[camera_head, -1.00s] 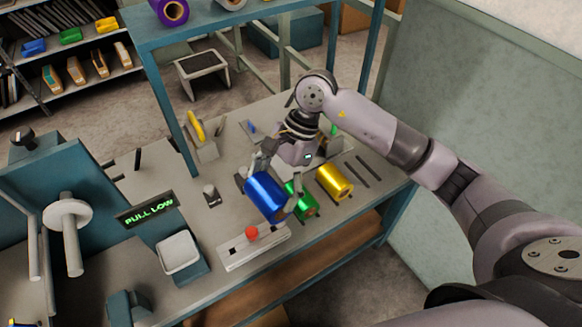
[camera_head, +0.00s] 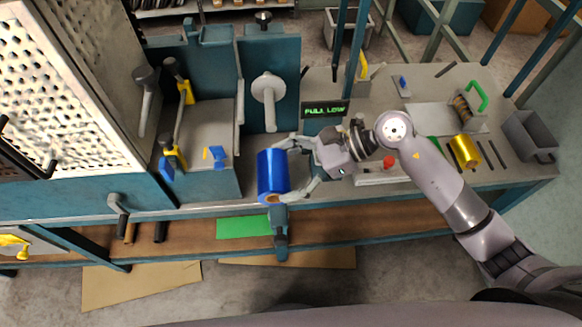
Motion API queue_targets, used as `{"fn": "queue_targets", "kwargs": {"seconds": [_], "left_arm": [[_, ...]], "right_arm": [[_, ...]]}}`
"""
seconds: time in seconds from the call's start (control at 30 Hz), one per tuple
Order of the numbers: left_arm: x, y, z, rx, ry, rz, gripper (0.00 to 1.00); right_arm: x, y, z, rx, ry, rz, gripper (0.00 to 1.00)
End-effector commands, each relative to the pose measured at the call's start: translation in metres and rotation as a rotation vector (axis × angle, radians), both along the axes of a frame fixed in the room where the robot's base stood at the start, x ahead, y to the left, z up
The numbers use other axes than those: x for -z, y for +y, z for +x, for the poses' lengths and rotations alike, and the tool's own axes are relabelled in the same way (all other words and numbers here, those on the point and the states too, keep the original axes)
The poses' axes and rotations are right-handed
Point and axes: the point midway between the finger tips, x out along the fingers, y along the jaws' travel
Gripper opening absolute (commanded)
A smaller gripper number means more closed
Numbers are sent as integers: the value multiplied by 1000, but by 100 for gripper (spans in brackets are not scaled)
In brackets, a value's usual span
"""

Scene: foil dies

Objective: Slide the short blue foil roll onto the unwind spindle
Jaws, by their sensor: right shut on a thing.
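The blue foil roll (camera_head: 271,173) is short and shiny, with a brown core showing at its lower end. My right gripper (camera_head: 290,170) is shut on it from the right and holds it nearly upright in the picture, near the bench's front edge. The unwind spindle (camera_head: 269,92) is a pale disc with a peg, on a teal panel above the roll in the picture. The roll and spindle are apart, and the peg is bare. My left gripper is not in view.
A PULL LOW display (camera_head: 325,109) stands right of the spindle. A yellow roll (camera_head: 464,151) lies on the bench at the right, beside a partly hidden green one. A perforated guard (camera_head: 70,80) and yellow-handled levers (camera_head: 180,110) are at the left. A teal bracket (camera_head: 280,228) juts out below the roll.

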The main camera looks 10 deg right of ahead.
Motion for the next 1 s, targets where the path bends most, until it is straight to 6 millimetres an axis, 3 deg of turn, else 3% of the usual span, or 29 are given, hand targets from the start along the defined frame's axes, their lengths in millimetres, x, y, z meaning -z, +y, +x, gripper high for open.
{"fn": "queue_targets", "kwargs": {"seconds": [0.3, 0.5, 1.0], "left_arm": [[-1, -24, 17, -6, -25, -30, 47], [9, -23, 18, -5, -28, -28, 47], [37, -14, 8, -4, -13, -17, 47]], "right_arm": [[-1, 1, 0, 1, -2, 4, 43], [2, 0, 1, 1, -4, 3, 43], [1, 0, 47, 1, -2, 3, 43]]}}
